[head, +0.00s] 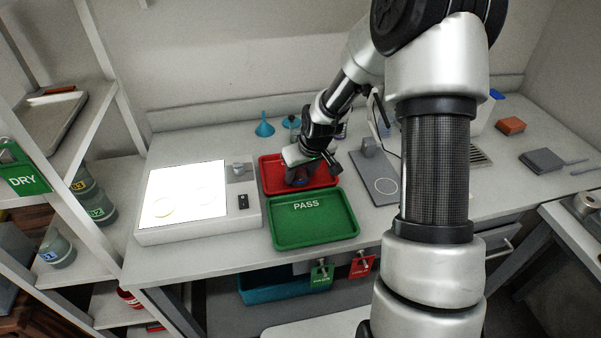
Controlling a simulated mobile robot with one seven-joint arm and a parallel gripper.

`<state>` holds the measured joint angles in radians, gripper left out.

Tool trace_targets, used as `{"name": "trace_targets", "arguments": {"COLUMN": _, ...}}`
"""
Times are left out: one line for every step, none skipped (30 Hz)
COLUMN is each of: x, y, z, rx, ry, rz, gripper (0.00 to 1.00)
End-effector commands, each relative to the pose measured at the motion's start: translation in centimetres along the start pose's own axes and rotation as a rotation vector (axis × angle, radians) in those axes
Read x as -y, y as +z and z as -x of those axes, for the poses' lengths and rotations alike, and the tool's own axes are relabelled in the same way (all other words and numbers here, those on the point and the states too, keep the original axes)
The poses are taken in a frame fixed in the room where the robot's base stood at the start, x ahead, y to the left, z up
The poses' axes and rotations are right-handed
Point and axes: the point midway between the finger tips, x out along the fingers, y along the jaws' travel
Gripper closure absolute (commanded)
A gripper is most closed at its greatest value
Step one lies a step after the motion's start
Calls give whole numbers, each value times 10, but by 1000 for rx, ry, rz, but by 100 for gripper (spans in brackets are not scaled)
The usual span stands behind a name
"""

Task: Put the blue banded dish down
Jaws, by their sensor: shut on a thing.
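My gripper (303,172) is over the red tray (266,180), pointing down, and is shut on the blue banded dish (299,182). The green tray (313,232), marked PASS, lies just in front of the red tray and is empty.
A grey scale-like device (385,187) stands to the right. My arm hides part of the bench.

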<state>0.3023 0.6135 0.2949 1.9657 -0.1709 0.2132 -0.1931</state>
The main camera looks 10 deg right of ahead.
Motion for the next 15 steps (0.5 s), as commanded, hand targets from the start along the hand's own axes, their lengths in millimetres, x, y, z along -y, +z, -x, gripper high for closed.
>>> {"name": "trace_targets", "arguments": {"x": 0, "y": 1, "z": -2, "rx": 0, "ry": 0, "rz": 0, "gripper": 77}}
{"name": "trace_targets", "arguments": {"x": 0, "y": 1, "z": -3, "rx": 0, "ry": 0, "rz": 0, "gripper": 77}}
{"name": "trace_targets", "arguments": {"x": 0, "y": 2, "z": -5, "rx": 0, "ry": 0, "rz": 0, "gripper": 77}}
{"name": "trace_targets", "arguments": {"x": 0, "y": 1, "z": -3, "rx": 0, "ry": 0, "rz": 0, "gripper": 50}}
{"name": "trace_targets", "arguments": {"x": 0, "y": 1, "z": -3, "rx": 0, "ry": 0, "rz": 0, "gripper": 45}}
{"name": "trace_targets", "arguments": {"x": 0, "y": 1, "z": -3, "rx": 0, "ry": 0, "rz": 0, "gripper": 39}}
{"name": "trace_targets", "arguments": {"x": 0, "y": 1, "z": -3, "rx": 0, "ry": 0, "rz": 0, "gripper": 37}}
{"name": "trace_targets", "arguments": {"x": 0, "y": 1, "z": -3, "rx": 0, "ry": 0, "rz": 0, "gripper": 37}}
{"name": "trace_targets", "arguments": {"x": 0, "y": 1, "z": -3, "rx": 0, "ry": 0, "rz": 0, "gripper": 37}}
{"name": "trace_targets", "arguments": {"x": 0, "y": 1, "z": -3, "rx": 0, "ry": 0, "rz": 0, "gripper": 37}}
{"name": "trace_targets", "arguments": {"x": 0, "y": 1, "z": -3, "rx": 0, "ry": 0, "rz": 0, "gripper": 37}}
{"name": "trace_targets", "arguments": {"x": 0, "y": 1, "z": -3, "rx": 0, "ry": 0, "rz": 0, "gripper": 37}}
{"name": "trace_targets", "arguments": {"x": 0, "y": 1, "z": -2, "rx": 0, "ry": 0, "rz": 0, "gripper": 37}}
{"name": "trace_targets", "arguments": {"x": 0, "y": 1, "z": -2, "rx": 0, "ry": 0, "rz": 0, "gripper": 37}}
{"name": "trace_targets", "arguments": {"x": 0, "y": 1, "z": -2, "rx": 0, "ry": 0, "rz": 0, "gripper": 37}}
